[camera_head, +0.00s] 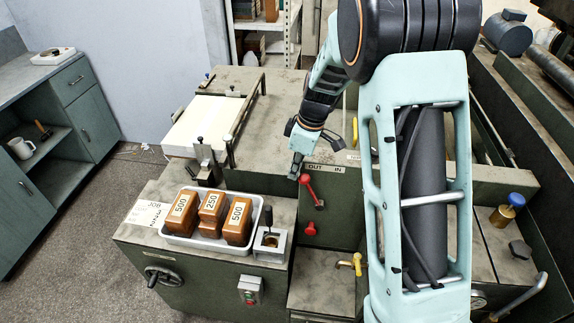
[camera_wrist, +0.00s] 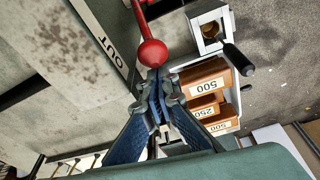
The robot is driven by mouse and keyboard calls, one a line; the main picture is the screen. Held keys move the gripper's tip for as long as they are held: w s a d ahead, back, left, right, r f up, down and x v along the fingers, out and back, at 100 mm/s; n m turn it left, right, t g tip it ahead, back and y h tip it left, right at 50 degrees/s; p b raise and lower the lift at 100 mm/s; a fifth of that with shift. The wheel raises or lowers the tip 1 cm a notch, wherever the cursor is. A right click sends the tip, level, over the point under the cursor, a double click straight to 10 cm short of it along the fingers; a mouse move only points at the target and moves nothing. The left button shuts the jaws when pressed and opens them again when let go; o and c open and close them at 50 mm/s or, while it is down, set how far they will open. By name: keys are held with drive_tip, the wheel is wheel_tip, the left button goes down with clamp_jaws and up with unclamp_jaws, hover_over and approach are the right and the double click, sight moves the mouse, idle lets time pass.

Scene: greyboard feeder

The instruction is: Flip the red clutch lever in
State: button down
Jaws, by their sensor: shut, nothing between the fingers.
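The red clutch lever (camera_head: 310,189) stands on the front of the green machine, its ball knob up and tilted left, below the OUT end of the OUT/IN label (camera_head: 326,168). In the wrist view its red ball (camera_wrist: 152,53) is at top centre, with its red rod running up out of the picture. My gripper (camera_head: 293,176) is shut and empty, just left of the knob in the head view. In the wrist view the closed blue-padded fingertips (camera_wrist: 155,76) are right at the ball; I cannot tell whether they touch it.
A second red knob (camera_head: 309,228) sits below the lever. A white tray (camera_head: 206,243) with orange-brown blocks marked 500 and 250 stands to the left, beside a small grey block with a black-handled tool (camera_head: 269,240). A yellow tap (camera_head: 353,263) is at lower right.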

sight(346, 174)
drive_tip(key=shift+d, duration=0.15)
idle(0.3)
drive_tip(key=d+y+b, duration=0.1)
drive_tip(key=d+b, duration=0.1)
drive_tip(key=b, duration=0.2)
drive_tip(key=shift+s, duration=0.15)
drive_tip(key=d+y+b, duration=0.2)
drive_tip(key=b, duration=0.2)
drive_tip(key=s+d+t+y+b, duration=0.1)
drive_tip(key=d+b, duration=0.2)
drive_tip(key=b, duration=0.1)
drive_tip(key=d+r+y+b, duration=0.1)
drive_tip(key=d+y+b, duration=0.1)
drive_tip(key=d+b, duration=0.1)
drive_tip(key=shift+s+t+y+b, duration=0.3)
drive_tip(key=shift+s+b, duration=0.05)
drive_tip(key=shift+b, duration=0.2)
drive_tip(key=shift+s+d+y+b, duration=0.15)
drive_tip(key=shift+d+y+b, duration=0.35)
drive_tip(key=shift+d+b, duration=0.25)
drive_tip(key=shift+s+d+b, duration=0.15)
drive_tip(key=shift+d+b, duration=0.4)
drive_tip(key=shift+d, duration=0.3)
